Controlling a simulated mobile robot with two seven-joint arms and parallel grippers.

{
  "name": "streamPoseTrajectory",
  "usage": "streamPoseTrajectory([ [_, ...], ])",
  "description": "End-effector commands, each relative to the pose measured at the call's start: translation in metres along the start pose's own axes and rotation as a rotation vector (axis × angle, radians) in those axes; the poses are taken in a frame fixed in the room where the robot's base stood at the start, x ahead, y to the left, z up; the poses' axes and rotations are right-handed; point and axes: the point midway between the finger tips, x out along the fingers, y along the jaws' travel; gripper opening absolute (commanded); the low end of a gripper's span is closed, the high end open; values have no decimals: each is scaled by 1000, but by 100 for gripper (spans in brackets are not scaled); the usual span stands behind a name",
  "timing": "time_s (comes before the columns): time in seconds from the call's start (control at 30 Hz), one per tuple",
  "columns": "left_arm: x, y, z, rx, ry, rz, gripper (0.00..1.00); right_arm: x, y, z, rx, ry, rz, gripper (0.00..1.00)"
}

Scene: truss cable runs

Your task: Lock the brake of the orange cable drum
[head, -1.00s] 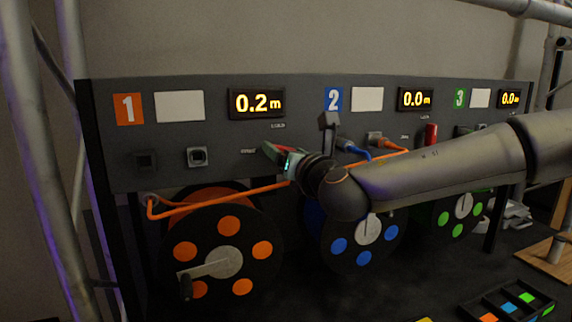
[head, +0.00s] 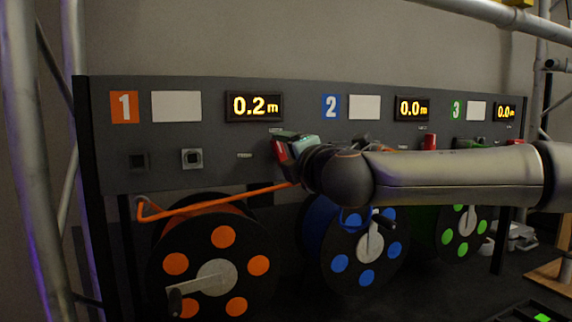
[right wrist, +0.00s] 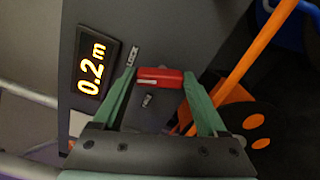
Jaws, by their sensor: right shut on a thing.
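The orange cable drum (head: 190,253) hangs under panel section 1 at the left, with orange discs and a crank on its face. A red lever (head: 280,151) is on the panel above and right of it. My right gripper (head: 293,146) is shut on this lever. In the right wrist view the red lever (right wrist: 160,78) lies between my green fingertips, in line with a small label that appears to read LOCK (right wrist: 132,55). A second small label (head: 244,155) is to the lever's left. My left gripper is not in view.
The section 1 display (head: 254,106) reads 0.2 m. An orange cable (head: 215,200) runs across the drum's top toward my right gripper. The blue drum (head: 366,250) and green drum (head: 465,232) hang to the right. My right arm covers part of the panel there.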

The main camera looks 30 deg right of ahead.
Motion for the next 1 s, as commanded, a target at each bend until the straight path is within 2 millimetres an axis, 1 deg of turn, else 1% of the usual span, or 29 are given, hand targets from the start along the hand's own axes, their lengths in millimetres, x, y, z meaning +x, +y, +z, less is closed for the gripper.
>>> streamPoseTrajectory([
  [0.03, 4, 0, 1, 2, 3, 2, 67, 0, -3, -1, 41, 2, 0, 19],
  [0.1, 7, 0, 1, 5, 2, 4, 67, 0, -3, -1, 98, 2, 0, 19],
  [0.27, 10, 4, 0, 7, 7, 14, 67, 0, -3, 0, 209, 1, 0, 19],
  [0.4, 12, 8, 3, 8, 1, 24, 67, 0, -3, 0, 281, 2, -1, 19],
  [0.7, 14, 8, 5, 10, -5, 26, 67, 0, -2, 1, 359, 1, -1, 19],
  [1.0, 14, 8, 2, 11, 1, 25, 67, 0, -2, 1, 371, 1, -2, 19],
])
